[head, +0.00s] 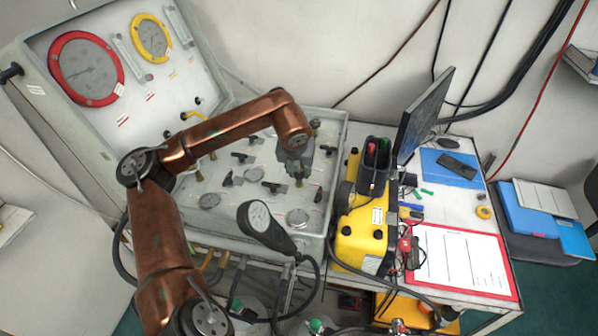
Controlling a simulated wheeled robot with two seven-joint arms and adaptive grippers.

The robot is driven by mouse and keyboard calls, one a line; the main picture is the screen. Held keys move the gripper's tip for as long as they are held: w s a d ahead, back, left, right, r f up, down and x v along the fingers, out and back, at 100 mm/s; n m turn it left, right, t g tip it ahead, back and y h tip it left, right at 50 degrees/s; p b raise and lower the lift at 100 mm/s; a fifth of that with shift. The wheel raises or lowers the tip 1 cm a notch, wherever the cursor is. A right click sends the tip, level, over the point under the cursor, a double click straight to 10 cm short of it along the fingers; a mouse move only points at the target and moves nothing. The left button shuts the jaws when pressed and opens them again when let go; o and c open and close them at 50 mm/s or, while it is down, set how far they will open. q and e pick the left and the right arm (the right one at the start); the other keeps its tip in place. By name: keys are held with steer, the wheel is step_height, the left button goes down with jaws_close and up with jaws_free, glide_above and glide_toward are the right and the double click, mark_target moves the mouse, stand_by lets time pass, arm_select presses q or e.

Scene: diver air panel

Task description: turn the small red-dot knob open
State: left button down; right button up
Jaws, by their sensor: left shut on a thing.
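The grey air panel (239,181) lies in the open case, with several dark-handled valves, round gauges and small knobs on its face. My left gripper (299,182) comes down from the copper arm onto the right part of this panel. Its fingers are shut on a small knob at the panel face. The fingers cover most of this knob, and a red dot on it is too small or hidden to make out. My right gripper is not in view.
The case lid (118,130) stands up behind with red and yellow gauges. A dark handset (266,228) lies over the panel's front edge. A yellow unit (361,240) and a monitor (424,112) stand close on the right. Hoses hang in front.

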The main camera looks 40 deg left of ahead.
arm_select(q)
steer(key=shift+r, duration=0.1)
steer(key=c, duration=1.7)
jaws_free()
steer(key=shift+o, duration=0.2)
steer(key=v, duration=1.2)
